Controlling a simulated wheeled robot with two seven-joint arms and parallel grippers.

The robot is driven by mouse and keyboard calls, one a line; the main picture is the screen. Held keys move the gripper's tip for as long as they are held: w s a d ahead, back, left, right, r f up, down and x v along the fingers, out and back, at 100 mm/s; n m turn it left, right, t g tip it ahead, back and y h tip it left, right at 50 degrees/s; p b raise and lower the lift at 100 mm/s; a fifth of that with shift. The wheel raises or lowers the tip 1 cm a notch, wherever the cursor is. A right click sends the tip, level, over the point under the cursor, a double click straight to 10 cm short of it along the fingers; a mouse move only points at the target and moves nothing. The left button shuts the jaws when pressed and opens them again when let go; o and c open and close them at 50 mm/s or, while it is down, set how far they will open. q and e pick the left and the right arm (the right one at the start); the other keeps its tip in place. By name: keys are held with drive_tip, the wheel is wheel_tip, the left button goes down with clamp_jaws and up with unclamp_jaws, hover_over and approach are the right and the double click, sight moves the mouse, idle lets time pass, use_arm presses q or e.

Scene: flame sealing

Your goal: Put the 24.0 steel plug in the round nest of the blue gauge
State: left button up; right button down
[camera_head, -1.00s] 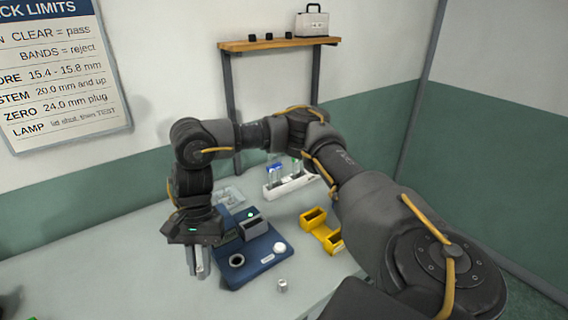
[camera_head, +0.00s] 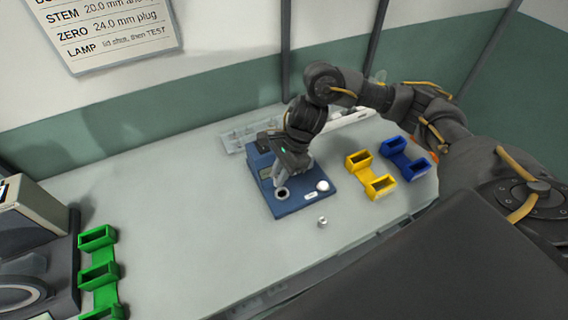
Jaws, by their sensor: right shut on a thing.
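The blue gauge (camera_head: 298,207) sits on the grey table, with a dark-rimmed round nest (camera_head: 282,194) near its front left and a white round knob (camera_head: 323,186) at its right. My right gripper (camera_head: 283,178) is low over the gauge, just behind the nest. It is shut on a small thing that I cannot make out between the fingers. A small steel cylinder (camera_head: 322,222) stands on the table in front of the gauge, apart from the gripper; I cannot read any size on it. My left gripper is out of view.
A yellow double holder (camera_head: 370,176) and a blue one (camera_head: 402,159) stand right of the gauge. A green rack (camera_head: 99,272) and a dark machine (camera_head: 40,262) are at the left. A pale rack (camera_head: 236,139) lies behind the gauge. The table's left middle is clear.

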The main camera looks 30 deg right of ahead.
drive_tip(key=m, duration=0.1)
drive_tip(key=d+f+m+t+p, duration=0.1)
drive_tip(key=m, duration=0.1)
drive_tip(key=shift+d+m, duration=0.2)
drive_tip(key=shift+m, duration=0.1)
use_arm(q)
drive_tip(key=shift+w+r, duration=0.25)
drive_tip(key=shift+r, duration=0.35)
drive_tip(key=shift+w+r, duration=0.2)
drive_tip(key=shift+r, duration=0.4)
use_arm(e)
drive_tip(key=shift+f, duration=0.1)
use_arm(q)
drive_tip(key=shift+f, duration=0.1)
use_arm(e)
drive_tip(key=shift+f, duration=0.1)
drive_tip(key=shift+f, duration=0.1)
